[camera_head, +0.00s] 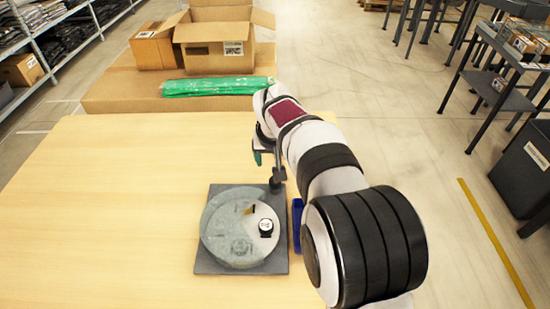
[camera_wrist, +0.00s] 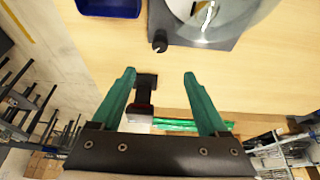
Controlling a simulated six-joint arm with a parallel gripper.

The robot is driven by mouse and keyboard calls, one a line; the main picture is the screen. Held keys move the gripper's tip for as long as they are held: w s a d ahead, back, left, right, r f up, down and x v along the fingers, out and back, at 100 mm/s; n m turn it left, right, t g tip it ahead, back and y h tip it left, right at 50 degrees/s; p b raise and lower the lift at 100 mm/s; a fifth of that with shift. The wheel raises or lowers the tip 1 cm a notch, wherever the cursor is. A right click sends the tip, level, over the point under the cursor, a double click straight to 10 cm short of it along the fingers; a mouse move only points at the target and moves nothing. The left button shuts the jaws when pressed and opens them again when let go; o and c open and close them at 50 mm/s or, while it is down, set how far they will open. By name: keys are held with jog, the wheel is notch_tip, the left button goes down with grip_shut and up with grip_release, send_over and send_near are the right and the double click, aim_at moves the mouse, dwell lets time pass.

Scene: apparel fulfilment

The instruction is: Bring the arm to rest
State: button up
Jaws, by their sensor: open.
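My gripper (camera_wrist: 158,76) has two teal fingers spread apart in the wrist view, with nothing held between the tips. In the head view one teal finger (camera_head: 257,158) shows beyond the far edge of a grey square plate, above the table; the rest of the gripper is largely hidden by my arm. My arm reaches forward along the right side of the table.
The wooden table (camera_head: 110,210) is clear on the left. A round, partly clear disc (camera_head: 228,245) sits on the grey plate (camera_head: 208,266). A blue bin (camera_head: 297,222) is beside it, partly hidden. Beyond are a green package (camera_head: 215,86) and open cardboard boxes (camera_head: 200,60).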

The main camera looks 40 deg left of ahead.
dwell(0.3)
jog(key=d+r+m+g+h, duration=0.1)
jog(key=d+r+m, duration=0.2)
jog(key=d, duration=0.9)
jog(key=d+r+m+h, duration=0.1)
jog(key=d+r+m, duration=0.2)
jog(key=d, duration=0.9)
jog(key=s+d+m+g, duration=0.1)
jog(key=s+d+m, duration=0.1)
jog(key=s+d, duration=0.35)
jog(key=s+d+m, duration=0.3)
jog(key=d, duration=0.6)
jog(key=s+d+f+m, duration=0.1)
jog(key=s+d, duration=0.1)
jog(key=s, duration=0.3)
jog(key=s+d+f+m+g, duration=0.1)
jog(key=s+d+f+m, duration=0.1)
jog(key=s, duration=0.4)
jog(key=shift+s+f+m+y, duration=0.2)
jog(key=shift+f+m+y, duration=0.05)
jog(key=shift+m+y, duration=0.05)
